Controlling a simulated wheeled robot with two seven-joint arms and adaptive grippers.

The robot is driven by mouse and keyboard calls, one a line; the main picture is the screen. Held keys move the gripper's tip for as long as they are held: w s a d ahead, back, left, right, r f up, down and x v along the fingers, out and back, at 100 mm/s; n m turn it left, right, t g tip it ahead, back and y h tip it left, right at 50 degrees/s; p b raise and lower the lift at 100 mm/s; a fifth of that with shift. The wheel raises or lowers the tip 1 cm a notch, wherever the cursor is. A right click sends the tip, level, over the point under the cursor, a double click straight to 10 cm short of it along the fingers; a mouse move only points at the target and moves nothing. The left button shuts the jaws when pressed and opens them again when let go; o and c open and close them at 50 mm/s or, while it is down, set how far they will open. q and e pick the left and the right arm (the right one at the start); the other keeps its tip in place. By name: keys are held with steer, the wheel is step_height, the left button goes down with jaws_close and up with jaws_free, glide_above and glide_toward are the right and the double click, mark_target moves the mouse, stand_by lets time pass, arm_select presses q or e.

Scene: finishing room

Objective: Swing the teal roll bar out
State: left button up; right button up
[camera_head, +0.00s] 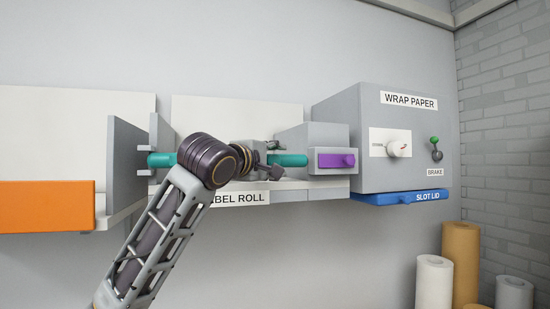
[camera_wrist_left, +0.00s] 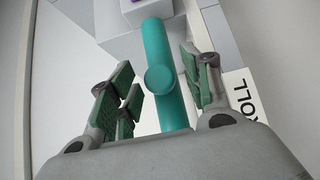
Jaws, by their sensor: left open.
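The teal roll bar (camera_head: 288,160) lies level across the label roll unit in the head view. Its left end shows by the left side plate, and my left arm hides its middle. In the left wrist view the teal bar (camera_wrist_left: 154,45) runs between the fingers of my left gripper, with a round teal stub facing the camera. My left gripper (camera_head: 272,160) is open, with its fingers on either side of the bar. Gaps show between fingers and bar in the wrist view. My right gripper is in neither view.
A purple handle block (camera_head: 337,161) sits right of the bar. The grey wrap paper box (camera_head: 345,125) with a dial, a brake lever (camera_head: 437,149) and a blue slot lid (camera_head: 400,198) stands further right. An orange panel (camera_head: 45,205) is at left. Paper rolls (camera_head: 433,280) stand lower right.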

arm_select(q)
steer(key=shift+w+d, duration=0.25)
steer(key=shift+w, duration=0.2)
jaws_close()
